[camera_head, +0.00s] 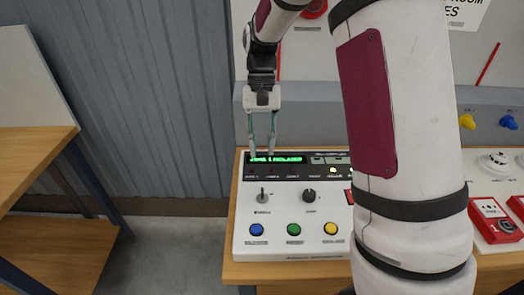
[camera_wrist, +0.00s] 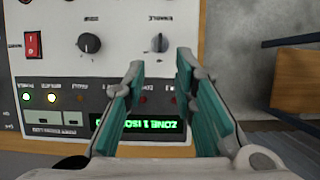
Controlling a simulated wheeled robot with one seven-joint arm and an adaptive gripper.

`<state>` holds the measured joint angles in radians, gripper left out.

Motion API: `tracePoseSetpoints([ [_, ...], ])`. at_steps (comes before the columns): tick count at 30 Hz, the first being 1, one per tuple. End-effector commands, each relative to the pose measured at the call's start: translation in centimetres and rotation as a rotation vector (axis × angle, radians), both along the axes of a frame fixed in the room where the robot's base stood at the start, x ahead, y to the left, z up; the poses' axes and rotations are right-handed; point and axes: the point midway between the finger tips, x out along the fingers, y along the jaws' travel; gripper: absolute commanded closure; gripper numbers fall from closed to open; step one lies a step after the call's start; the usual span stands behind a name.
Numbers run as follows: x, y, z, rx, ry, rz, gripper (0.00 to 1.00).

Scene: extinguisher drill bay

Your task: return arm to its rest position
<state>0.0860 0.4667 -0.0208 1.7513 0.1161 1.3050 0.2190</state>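My arm reaches over a white control panel (camera_head: 300,240) on a wooden table. My gripper (camera_head: 262,150) points down above the panel's green-lit display (camera_head: 278,160). In the wrist view, my gripper (camera_wrist: 160,65) shows its two teal-lined fingers apart with nothing between them. The display (camera_wrist: 140,124) shows partly behind the fingers and reads "ZONE 1 ISO...", the rest covered. Whether the fingertips touch the panel is unclear.
Red call points (camera_head: 492,218) and a white detector (camera_head: 495,164) are right. A wooden bench (camera_head: 35,160) stands left, with open floor between.

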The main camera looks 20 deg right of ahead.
Motion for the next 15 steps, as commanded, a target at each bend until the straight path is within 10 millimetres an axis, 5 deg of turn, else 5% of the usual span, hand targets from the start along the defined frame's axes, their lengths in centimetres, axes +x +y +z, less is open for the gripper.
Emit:
tracePoseSetpoints([
  [15,-0.38,0.10,0.91,-0.003,-0.024,0.009,0.75],
])
